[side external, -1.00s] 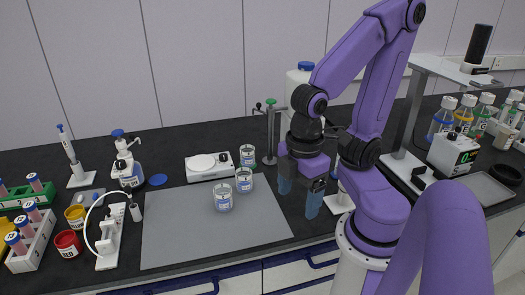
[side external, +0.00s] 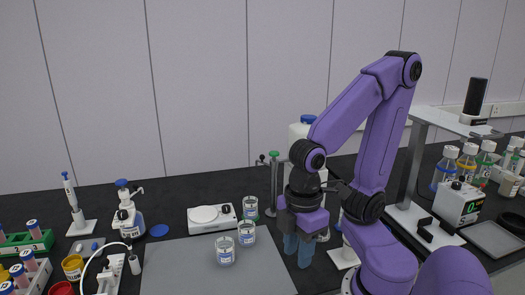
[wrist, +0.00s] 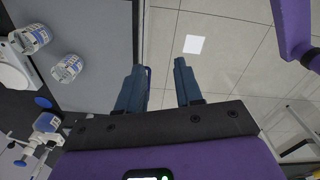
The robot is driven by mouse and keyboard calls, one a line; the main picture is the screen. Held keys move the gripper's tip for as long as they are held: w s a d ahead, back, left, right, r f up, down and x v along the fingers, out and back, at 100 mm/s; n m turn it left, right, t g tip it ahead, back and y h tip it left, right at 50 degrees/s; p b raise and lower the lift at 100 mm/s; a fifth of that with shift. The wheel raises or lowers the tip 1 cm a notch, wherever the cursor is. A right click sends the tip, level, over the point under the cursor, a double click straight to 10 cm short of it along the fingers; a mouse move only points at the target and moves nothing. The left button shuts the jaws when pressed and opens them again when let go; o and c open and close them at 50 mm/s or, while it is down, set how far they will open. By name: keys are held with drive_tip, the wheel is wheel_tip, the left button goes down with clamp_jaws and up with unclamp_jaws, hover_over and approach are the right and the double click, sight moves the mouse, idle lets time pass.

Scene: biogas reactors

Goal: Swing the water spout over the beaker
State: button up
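A thin grey post with a green knob (side external: 274,155) stands at the back of the bench. A short dark spout (side external: 262,160) sticks out to its left near the top. Three labelled glass jars or beakers stand to its left: one near the post (side external: 250,208), one in front of it (side external: 246,234) and one nearest the front (side external: 225,251). Two of them show at the left of the wrist view (wrist: 67,68). My gripper (side external: 298,248) is open and empty, pointing down right of the beakers and post. In the wrist view its blue fingers (wrist: 158,88) are apart, with nothing between them.
A white balance (side external: 211,216) and a dispenser bottle (side external: 128,214) stand left of the beakers. A grey mat (side external: 185,268) has free room. A white container with a blue cap (side external: 308,120) is partly hidden behind my arm.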

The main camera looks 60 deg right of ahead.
drive_tip(key=w+r+m, duration=0.3)
drive_tip(key=w+r, duration=0.1)
drive_tip(key=w, duration=1)
drive_tip(key=w+d+r+m, duration=0.2)
drive_tip(key=w+d+r, duration=0.1)
drive_tip(key=w+d, duration=0.75)
drive_tip(key=w+d+m, duration=0.1)
drive_tip(key=d, duration=0.8)
drive_tip(key=w+d+r+m, duration=0.1)
drive_tip(key=w+d+m, duration=0.1)
drive_tip(key=d, duration=0.6)
drive_tip(key=w+d+m, duration=0.1)
drive_tip(key=d, duration=0.8)
drive_tip(key=shift+w+d+r, duration=0.2)
drive_tip(key=shift+w+d, duration=0.15)
drive_tip(key=shift+w, duration=0.05)
drive_tip(key=shift+d+f, duration=0.15)
drive_tip(key=shift+f, duration=4.25)
drive_tip(key=shift+s+a, duration=0.1)
drive_tip(key=shift+a, duration=0.15)
